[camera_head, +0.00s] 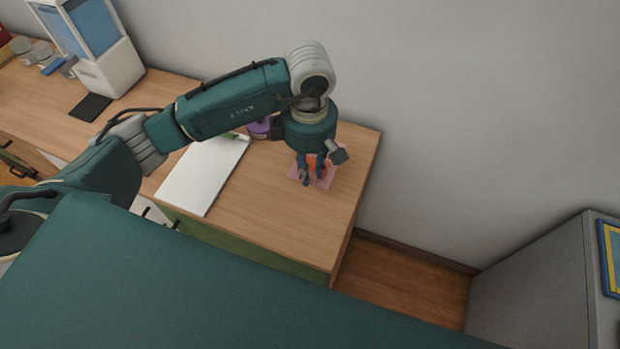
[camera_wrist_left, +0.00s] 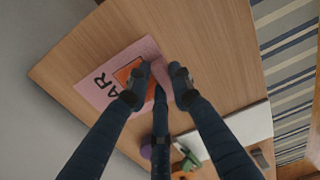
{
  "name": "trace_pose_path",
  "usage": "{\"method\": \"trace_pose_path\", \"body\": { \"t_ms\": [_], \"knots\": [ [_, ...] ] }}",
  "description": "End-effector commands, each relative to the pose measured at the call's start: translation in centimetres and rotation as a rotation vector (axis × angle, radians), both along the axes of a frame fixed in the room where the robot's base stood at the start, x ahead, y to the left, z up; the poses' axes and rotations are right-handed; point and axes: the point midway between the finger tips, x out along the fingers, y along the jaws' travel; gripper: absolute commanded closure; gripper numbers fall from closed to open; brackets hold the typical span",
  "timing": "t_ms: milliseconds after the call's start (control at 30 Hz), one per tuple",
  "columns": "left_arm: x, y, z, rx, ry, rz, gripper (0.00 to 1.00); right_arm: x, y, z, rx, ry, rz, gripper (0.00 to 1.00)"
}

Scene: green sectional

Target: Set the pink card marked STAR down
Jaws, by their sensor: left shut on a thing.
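The pink card (camera_head: 327,182) shows under my left gripper (camera_head: 313,178) near the right end of the wooden desk. In the left wrist view the card (camera_wrist_left: 98,90) shows the dark letters "AR" and an orange patch; the rest of its word is hidden by the fingers. My left gripper (camera_wrist_left: 157,88) points down and is shut on the card. The card looks about flat, at or just above the desk top; I cannot tell whether it touches. My right gripper is not in view.
The wooden desk (camera_head: 270,205) is bare around the card. A white board (camera_head: 203,172) lies to the left, with a purple object (camera_head: 258,129) behind my arm. A dark pad (camera_head: 91,107) and a white-and-blue machine (camera_head: 108,65) are farther left. The wall stands behind.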

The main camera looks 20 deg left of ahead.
Motion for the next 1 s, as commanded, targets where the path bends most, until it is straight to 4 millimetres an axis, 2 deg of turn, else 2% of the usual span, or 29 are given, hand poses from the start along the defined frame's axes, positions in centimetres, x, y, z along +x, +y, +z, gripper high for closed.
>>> {"method": "trace_pose_path", "body": {
  "t_ms": [200, 500, 900, 933, 1000],
  "knots": [
    [0.0, 0.0, -1.8, -0.002, 0.001, 0.001, 0.92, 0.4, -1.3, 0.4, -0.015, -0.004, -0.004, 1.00],
    [0.0, 0.0, -5.6, 0.000, 0.001, 0.001, 0.92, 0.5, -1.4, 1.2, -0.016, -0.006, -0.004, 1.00],
    [0.1, 0.0, -6.4, 0.000, -0.002, -0.001, 0.92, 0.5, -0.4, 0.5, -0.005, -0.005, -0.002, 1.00],
    [0.1, 0.0, -6.2, 0.000, -0.002, 0.000, 0.73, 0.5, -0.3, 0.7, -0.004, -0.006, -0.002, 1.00],
    [0.0, 0.0, -6.1, 0.000, -0.001, 0.000, 0.60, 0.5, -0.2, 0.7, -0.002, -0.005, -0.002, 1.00]
  ]
}}
